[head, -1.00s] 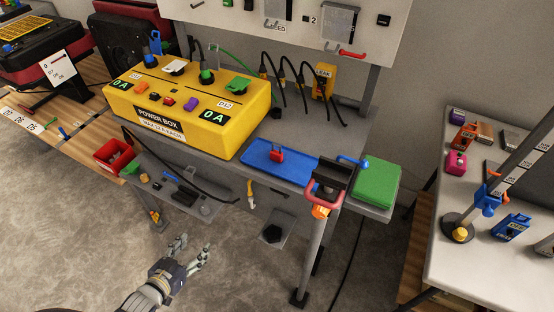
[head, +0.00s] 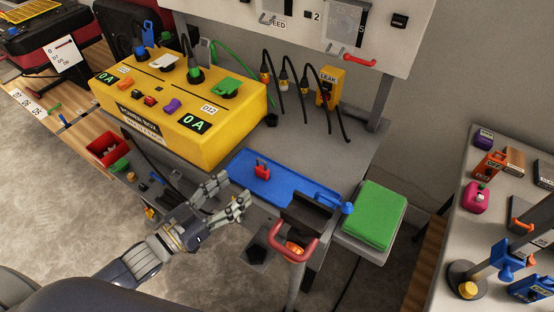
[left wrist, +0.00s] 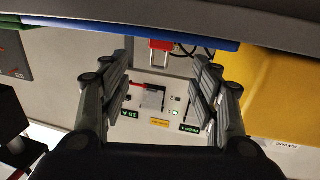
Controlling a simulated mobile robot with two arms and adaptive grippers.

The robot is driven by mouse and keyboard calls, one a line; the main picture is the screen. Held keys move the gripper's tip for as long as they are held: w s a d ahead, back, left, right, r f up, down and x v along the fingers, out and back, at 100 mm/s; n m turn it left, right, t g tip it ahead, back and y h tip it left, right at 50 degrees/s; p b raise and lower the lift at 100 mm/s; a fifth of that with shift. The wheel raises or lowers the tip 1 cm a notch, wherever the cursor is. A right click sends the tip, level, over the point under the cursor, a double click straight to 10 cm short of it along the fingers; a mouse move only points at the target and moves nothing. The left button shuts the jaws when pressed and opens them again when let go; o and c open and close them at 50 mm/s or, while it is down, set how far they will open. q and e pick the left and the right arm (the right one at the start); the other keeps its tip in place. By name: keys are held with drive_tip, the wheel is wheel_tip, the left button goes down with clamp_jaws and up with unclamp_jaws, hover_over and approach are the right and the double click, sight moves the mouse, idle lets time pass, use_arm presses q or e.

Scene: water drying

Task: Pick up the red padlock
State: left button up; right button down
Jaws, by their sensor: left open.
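The red padlock (head: 262,172) stands on the blue tray (head: 312,195) at the front of the grey workbench. In the left wrist view the padlock (left wrist: 160,45) shows at the top, between and beyond my two fingers, at the edge of the blue tray (left wrist: 190,43). My left gripper (head: 232,197) is open and empty, just left of and in front of the tray, apart from the padlock. Its spread fingers also show in the left wrist view (left wrist: 161,72). My right gripper is not in view.
The yellow power box (head: 205,145) stands left of the tray. A dark clamp with a red handle (head: 293,252) is at the bench's front edge. A red bin (head: 106,150) is at the left. Bench behind the tray is mostly clear.

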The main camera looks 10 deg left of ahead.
sight(262, 167)
use_arm(q)
drive_tip(key=shift+w+d+r, duration=0.1)
drive_tip(key=shift+w+d, duration=0.1)
drive_tip(key=shift+w, duration=0.1)
drive_tip(key=shift+w+d, duration=0.15)
drive_tip(key=shift+w, duration=0.1)
drive_tip(key=x, duration=0.3)
drive_tip(key=shift+w+d, duration=0.2)
drive_tip(key=shift+w, duration=0.05)
drive_tip(key=shift+w+d, duration=0.1)
drive_tip(key=shift+w, duration=0.2)
drive_tip(key=p+x, duration=0.1)
drive_tip(key=x, duration=0.3)
drive_tip(key=shift+w, duration=0.3)
drive_tip(key=shift+w+d, duration=0.15)
drive_tip(key=shift+d, duration=0.05)
drive_tip(key=c, duration=1.2)
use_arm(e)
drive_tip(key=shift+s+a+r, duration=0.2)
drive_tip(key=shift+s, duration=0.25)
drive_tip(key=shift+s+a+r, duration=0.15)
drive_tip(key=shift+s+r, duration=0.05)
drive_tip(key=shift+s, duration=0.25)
